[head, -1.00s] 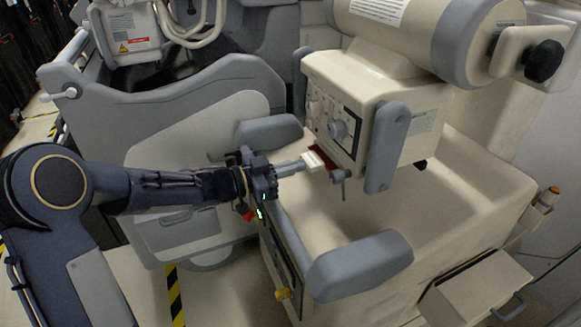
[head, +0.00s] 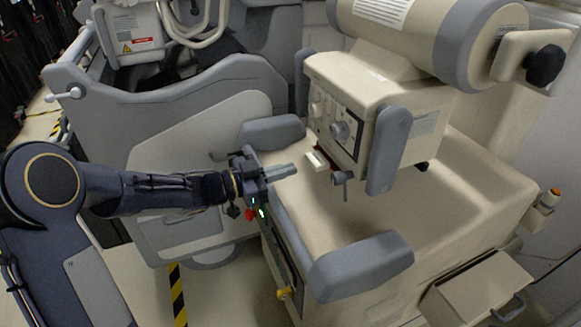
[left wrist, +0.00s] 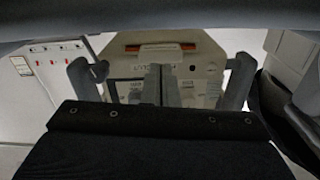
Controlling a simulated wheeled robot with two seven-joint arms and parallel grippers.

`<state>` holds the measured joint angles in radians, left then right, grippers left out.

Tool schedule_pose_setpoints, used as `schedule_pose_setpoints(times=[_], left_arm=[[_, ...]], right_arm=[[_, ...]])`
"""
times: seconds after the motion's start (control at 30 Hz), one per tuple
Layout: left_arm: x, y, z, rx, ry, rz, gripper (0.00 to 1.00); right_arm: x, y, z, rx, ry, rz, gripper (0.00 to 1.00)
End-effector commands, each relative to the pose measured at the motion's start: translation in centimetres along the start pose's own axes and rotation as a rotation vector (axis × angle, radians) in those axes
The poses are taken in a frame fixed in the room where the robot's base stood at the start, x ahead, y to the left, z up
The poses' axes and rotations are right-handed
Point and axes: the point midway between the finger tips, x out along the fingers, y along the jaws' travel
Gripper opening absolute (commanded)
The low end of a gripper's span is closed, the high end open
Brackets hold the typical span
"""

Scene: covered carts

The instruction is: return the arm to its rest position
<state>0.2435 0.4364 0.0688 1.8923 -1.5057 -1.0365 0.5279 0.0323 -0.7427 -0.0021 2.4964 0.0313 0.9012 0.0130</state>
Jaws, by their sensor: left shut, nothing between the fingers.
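My left arm (head: 150,192) reaches in from the left in the head view. Its gripper (head: 294,168) is shut and empty, a little to the left of the control box (head: 360,100) and apart from it. In the left wrist view the two grey fingers (left wrist: 160,84) stand close together in front of the panel of that box (left wrist: 198,88). A slot with an orange-red strip (left wrist: 160,46) shows near the top of the panel. My right gripper is in neither view.
A grey armrest pad (head: 270,130) lies just behind the gripper, and another (head: 360,265) is at the front. The cream cart (head: 340,225) lies below. A grey-and-cream cart (head: 195,130) stands at the left. Striped floor (head: 177,295) shows at the bottom.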

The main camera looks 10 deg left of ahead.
Motion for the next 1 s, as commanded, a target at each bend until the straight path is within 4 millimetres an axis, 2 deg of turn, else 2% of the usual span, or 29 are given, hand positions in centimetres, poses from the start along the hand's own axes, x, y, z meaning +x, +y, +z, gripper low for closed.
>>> schedule_pose_setpoints(times=[0.3,0.4,0.67,0.77,0.83,0.9,1.0], left_arm=[[-5.1,-0.1,-0.1,-0.002,-0.002,-0.006,0.00],[-6.3,-0.1,0.0,-0.001,-0.003,-0.005,0.00],[-7.2,-0.5,-0.4,0.010,-0.015,-0.040,0.00],[-7.7,-2.3,-1.6,0.038,-0.064,-0.178,0.00],[-8.8,-4.0,-2.8,0.049,-0.127,-0.335,0.00],[-11.0,-5.3,-4.0,0.031,-0.204,-0.515,0.00],[-15.1,-5.3,-4.5,-0.060,-0.330,-0.745,0.00]], right_arm=[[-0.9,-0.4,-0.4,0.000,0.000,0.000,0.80],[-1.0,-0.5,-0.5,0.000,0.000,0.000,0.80],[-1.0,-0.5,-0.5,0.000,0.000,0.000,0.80],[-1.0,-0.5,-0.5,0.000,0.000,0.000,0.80],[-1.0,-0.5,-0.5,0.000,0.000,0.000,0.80],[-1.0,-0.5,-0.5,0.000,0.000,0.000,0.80],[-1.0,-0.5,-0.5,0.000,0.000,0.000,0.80]])
